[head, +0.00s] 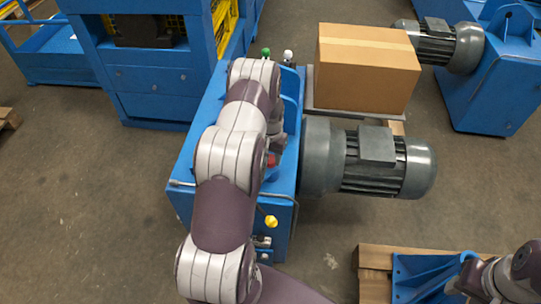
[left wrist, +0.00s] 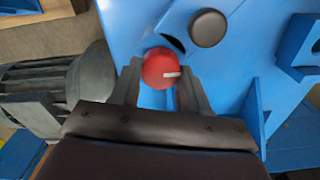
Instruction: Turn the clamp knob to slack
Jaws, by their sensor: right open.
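The red clamp knob (left wrist: 161,69), round with a white mark pointing right, sits on the blue housing (left wrist: 120,20). In the left wrist view the fingers of my left gripper (left wrist: 160,84) flank it on both sides with no clear gap, shut on it. In the head view only a sliver of the red knob (head: 272,161) shows, and my left arm hides most of the left gripper (head: 277,143). My right gripper (head: 458,287) is at the lower right, open, partly cut off by the frame edge and apart from the housing.
A dark round knob (left wrist: 208,28) is beside the red one. A grey motor (head: 380,165) juts right from the housing. A cardboard box (head: 367,70) stands behind it. A yellow-tipped lever (head: 271,221) is at the front. A blue bracket (head: 415,272) lies on a pallet near my right gripper.

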